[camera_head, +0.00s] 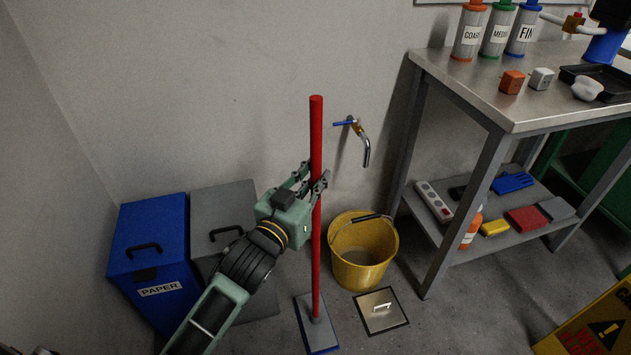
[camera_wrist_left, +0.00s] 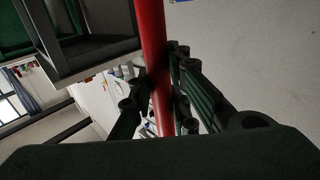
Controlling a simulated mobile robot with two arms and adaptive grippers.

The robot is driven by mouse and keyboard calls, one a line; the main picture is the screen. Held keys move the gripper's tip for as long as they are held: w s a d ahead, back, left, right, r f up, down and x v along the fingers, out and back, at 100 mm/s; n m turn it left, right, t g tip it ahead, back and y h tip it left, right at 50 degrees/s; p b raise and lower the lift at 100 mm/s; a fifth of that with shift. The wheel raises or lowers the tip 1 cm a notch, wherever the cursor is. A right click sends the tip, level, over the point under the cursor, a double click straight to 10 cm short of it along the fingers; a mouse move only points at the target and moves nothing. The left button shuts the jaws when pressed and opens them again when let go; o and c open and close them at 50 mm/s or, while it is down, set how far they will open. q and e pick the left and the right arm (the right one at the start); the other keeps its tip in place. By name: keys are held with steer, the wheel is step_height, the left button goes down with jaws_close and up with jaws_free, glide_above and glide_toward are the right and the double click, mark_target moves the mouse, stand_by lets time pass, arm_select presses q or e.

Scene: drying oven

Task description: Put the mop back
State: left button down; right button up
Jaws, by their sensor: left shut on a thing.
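The mop has a long red handle (camera_head: 316,140) and a flat grey-blue head (camera_head: 316,322). It stands nearly upright in the head view, its head at floor level; I cannot tell whether it touches the floor. My left gripper (camera_head: 315,187) is shut on the handle at about mid-height. In the left wrist view the red handle (camera_wrist_left: 155,65) runs between the gripper's fingers (camera_wrist_left: 158,100). My right gripper is not in view.
A yellow bucket (camera_head: 362,270) stands right of the mop, below a wall tap (camera_head: 360,135). A metal floor hatch (camera_head: 381,325) lies in front of it. A blue paper bin (camera_head: 150,230) and grey bin (camera_head: 222,200) stand left. A steel table (camera_head: 520,115) stands right.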

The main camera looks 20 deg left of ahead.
arm_select(q)
steer(key=shift+r, duration=0.1)
steer(key=c, duration=2)
jaws_free()
steer(key=shift+f, duration=0.2)
steer(key=shift+c, duration=0.2)
steer(key=o, duration=0.4)
steer(key=shift+r, duration=0.1)
steer(key=shift+s, duration=0.25)
steer(key=s, duration=0.4)
steer(key=s+a+p, duration=0.1)
steer(key=s, duration=0.1)
steer(key=s+f+g+y, duration=0.1)
steer(key=s+f+g, duration=0.3)
steer(key=s+f, duration=0.3)
steer(key=s+a+f+g+y, duration=0.1)
steer(key=s+f+g, duration=0.4)
steer(key=s+f, duration=0.3)
steer(key=s+a+f+g+y, duration=0.1)
steer(key=s+f+g, duration=0.4)
steer(key=s+f, duration=0.3)
steer(key=shift+s+f, duration=0.1)
steer(key=shift+s, duration=0.8)
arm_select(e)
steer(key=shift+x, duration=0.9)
